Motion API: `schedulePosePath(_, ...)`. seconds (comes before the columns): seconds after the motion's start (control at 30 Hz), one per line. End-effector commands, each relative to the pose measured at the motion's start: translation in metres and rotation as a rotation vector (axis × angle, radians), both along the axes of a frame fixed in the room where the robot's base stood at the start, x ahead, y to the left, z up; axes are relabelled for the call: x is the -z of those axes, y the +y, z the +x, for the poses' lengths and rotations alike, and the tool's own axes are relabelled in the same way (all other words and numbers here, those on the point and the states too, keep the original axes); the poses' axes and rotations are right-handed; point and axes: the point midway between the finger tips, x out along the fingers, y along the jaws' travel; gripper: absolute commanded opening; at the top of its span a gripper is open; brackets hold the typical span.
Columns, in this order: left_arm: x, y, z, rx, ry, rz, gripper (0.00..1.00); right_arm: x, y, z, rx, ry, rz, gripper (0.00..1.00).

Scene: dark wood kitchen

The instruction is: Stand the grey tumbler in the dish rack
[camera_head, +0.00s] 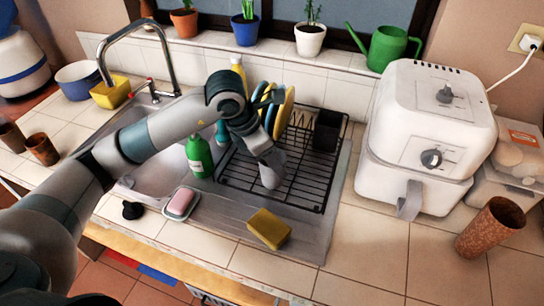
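My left arm reaches in from the left, over the sink, and its gripper (264,155) points down over the black wire dish rack (305,189). A smooth light grey shape, which looks like the grey tumbler (272,172), is at the gripper's end, low over the rack's middle. The fingers cannot be made out, so I cannot tell whether they grip it. Whether its base touches the wires is also unclear. Yellow and blue plates (284,112) stand at the rack's back left, and a black holder (327,130) at its back right. My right gripper is not in view.
A green soap bottle (199,157) stands left of the rack. A pink sponge in a dish (181,203) and a yellow sponge (268,229) lie in front. A white air fryer (425,135) stands close on the right.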

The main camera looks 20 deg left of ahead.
Motion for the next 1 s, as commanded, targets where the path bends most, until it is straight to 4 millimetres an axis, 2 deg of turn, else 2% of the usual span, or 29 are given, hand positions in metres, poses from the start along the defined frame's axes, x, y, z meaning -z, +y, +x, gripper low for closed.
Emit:
schedulePosePath(0.1, 0.0059, 0.0001, -0.0005, 0.001, 0.000, 0.001, 0.20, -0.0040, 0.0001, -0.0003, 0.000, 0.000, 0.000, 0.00)
schedulePosePath(0.53, 0.0108, 0.0000, -0.0002, 0.001, -0.001, 0.000, 0.20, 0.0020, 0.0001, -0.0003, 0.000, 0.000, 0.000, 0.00)
schedulePosePath(0.57, 0.0093, 0.0000, -0.0002, 0.001, -0.001, 0.000, 0.60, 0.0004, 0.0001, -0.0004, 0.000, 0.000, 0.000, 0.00)
schedulePosePath(0.6, 0.0091, 0.0000, -0.0003, 0.001, 0.000, 0.000, 0.70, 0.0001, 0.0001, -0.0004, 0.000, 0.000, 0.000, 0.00)
schedulePosePath(1.0, 0.0073, 0.0000, -0.0003, 0.001, -0.001, 0.000, 0.72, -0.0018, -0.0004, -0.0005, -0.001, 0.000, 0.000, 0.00)
